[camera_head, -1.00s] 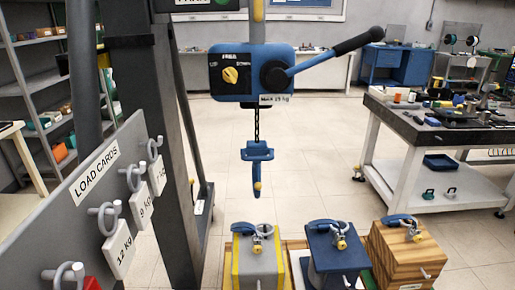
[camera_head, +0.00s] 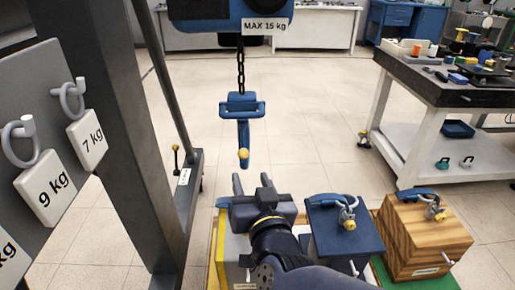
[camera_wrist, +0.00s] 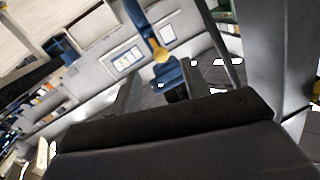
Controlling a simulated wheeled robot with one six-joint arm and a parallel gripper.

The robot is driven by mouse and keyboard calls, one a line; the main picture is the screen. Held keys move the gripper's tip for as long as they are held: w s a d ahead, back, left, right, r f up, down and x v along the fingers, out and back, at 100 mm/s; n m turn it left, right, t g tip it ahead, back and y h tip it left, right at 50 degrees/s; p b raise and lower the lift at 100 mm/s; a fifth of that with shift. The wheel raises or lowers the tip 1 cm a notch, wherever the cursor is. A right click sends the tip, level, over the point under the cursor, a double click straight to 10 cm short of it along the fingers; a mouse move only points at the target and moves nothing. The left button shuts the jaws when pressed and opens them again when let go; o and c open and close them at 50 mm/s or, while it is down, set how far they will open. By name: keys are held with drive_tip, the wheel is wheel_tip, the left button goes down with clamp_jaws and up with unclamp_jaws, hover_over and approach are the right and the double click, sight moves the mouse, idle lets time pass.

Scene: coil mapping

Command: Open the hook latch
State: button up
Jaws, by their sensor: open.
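The blue hook (camera_head: 243,130) hangs upright on a chain from the hoist. A yellow knob (camera_head: 243,153) shows near its lower end, and I take it to be on the latch. I cannot tell whether the latch is open or shut. My gripper (camera_head: 252,182) is open and empty, just below the hook in the head view, with its fingers pointing up. In the wrist view the hook (camera_wrist: 145,25) and knob (camera_wrist: 160,54) appear beyond and between the fingers of my gripper (camera_wrist: 163,92), apart from them.
The blue hoist body (camera_head: 210,10) is above, marked "MAX 15 kg". A blue block (camera_head: 345,245) and a wooden block (camera_head: 425,240) stand to the right; a grey-yellow block (camera_head: 232,245) is partly behind my arm. A dark post (camera_head: 135,150) and card board stand left.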

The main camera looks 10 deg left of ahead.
sight(244, 157)
drive_tip(key=x, duration=0.3)
drive_tip(key=b+x, duration=0.1)
drive_tip(key=x, duration=0.3)
drive_tip(key=r+b+x, duration=0.1)
drive_tip(key=x, duration=0.3)
drive_tip(key=shift+w, duration=0.15)
drive_tip(key=shift+c, duration=0.5)
drive_tip(key=shift+f, duration=0.1)
clamp_jaws()
